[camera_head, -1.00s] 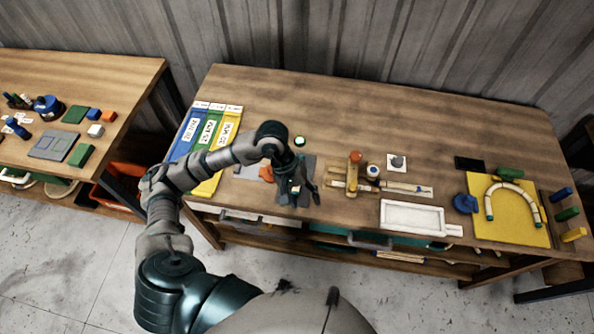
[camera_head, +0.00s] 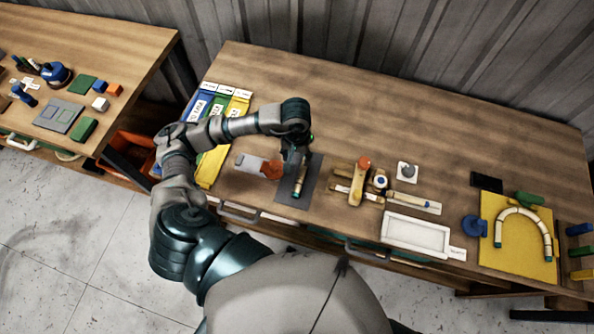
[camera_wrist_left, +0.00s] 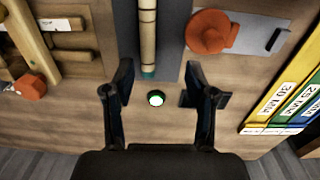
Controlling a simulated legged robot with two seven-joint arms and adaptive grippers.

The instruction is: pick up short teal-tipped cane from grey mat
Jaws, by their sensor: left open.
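The short cane (camera_head: 300,182), pale with dark bands and a teal tip, lies lengthwise on the dark grey mat (camera_head: 310,187). The left wrist view shows the cane (camera_wrist_left: 147,35) and its teal end, with the mat (camera_wrist_left: 172,30) beneath. My left gripper (camera_head: 297,158) is above the far part of the mat and hides the cane's far end. In the left wrist view its two fingers (camera_wrist_left: 159,75) are apart and empty, with the cane's teal end between them, nearer one finger. I cannot tell the height gap. My right gripper is out of view.
An orange round piece on a grey plate (camera_head: 249,163) lies left of the mat. A wooden clamp with an orange knob (camera_head: 362,175) stands to the right. A white tray (camera_head: 415,234) and yellow board (camera_head: 518,268) are farther right. Coloured strips (camera_head: 208,172) lie left.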

